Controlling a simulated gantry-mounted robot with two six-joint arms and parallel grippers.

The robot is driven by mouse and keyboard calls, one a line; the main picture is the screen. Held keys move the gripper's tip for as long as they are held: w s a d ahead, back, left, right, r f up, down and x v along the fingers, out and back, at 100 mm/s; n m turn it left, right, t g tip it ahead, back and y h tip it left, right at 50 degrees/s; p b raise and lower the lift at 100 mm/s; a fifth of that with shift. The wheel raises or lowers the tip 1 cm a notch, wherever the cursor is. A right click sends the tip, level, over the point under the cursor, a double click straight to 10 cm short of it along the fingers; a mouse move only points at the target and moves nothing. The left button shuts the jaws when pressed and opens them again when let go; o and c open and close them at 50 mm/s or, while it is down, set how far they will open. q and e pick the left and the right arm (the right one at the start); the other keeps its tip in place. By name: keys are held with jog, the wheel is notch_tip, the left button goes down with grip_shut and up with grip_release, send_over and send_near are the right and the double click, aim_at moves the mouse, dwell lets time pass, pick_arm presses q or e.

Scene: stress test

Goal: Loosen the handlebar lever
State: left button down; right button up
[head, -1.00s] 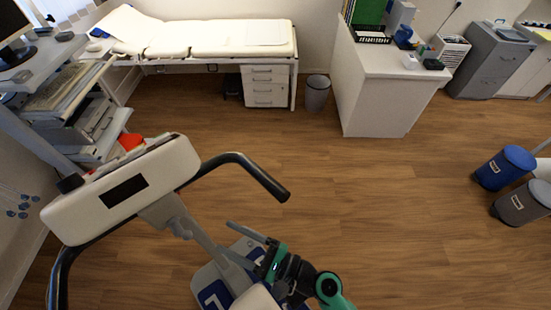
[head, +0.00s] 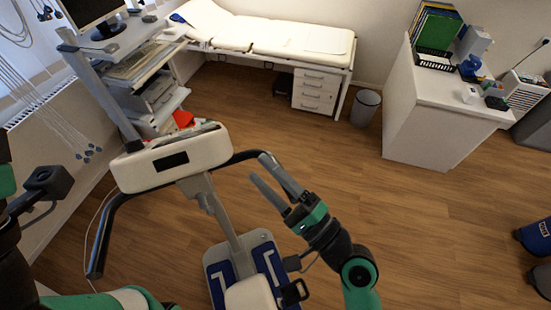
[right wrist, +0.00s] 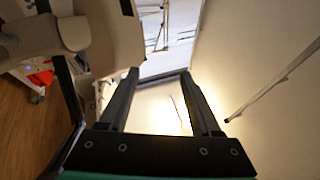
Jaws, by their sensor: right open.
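A computer cart (head: 150,80) stands behind the console, and cables hang at left. An exam bed (head: 265,32), bin (head: 365,107) and white counter (head: 435,115) stand farther back.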

jog(key=shift+d+r+n, duration=0.25)
jog(key=shift+r+n, duration=0.1)
jog(key=shift+r, duration=0.55)
jog(key=shift+d+r+n, duration=0.25)
jog(key=shift+r+n, duration=0.1)
jog(key=shift+r, duration=0.5)
